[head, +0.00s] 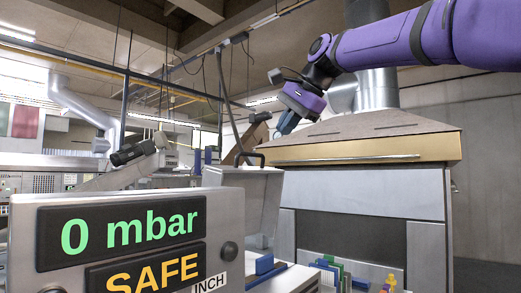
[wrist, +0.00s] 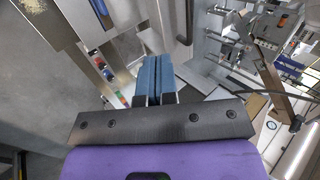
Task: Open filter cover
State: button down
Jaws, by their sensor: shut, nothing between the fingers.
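My gripper (head: 287,123) is raised in the upper middle of the head view, blue fingers pointing down and left. In the wrist view its two blue fingers (wrist: 158,76) lie side by side, shut and empty. A grey housing (head: 262,190) with a dark bar handle (head: 249,155) on top stands below and left of the gripper in the head view. It may carry the filter cover, but I cannot tell for sure. The gripper appears apart from the handle, and the housing top looks closed. The housing's lower part is hidden behind the display box.
A display box (head: 222,203) reading "0 mbar" and "SAFE" stands in the left foreground. A large hood (head: 360,140) with a brass-coloured edge is behind the arm at right. Several small coloured items (head: 330,265) lie low in the middle. Pipes and benches fill the left background.

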jog(key=w+a+f+t, duration=0.1)
jog(key=w+a+f, duration=0.4)
jog(key=shift+w+a+y, duration=0.25)
jog(key=shift+a+y, duration=0.1)
jog(key=shift+y, duration=0.05)
dwell(0.6)
jog(key=shift+f, duration=0.1)
jog(key=w+a+r, duration=0.2)
jog(key=w+a, duration=0.4)
jog(key=shift+w+a, duration=0.25)
dwell(0.5)
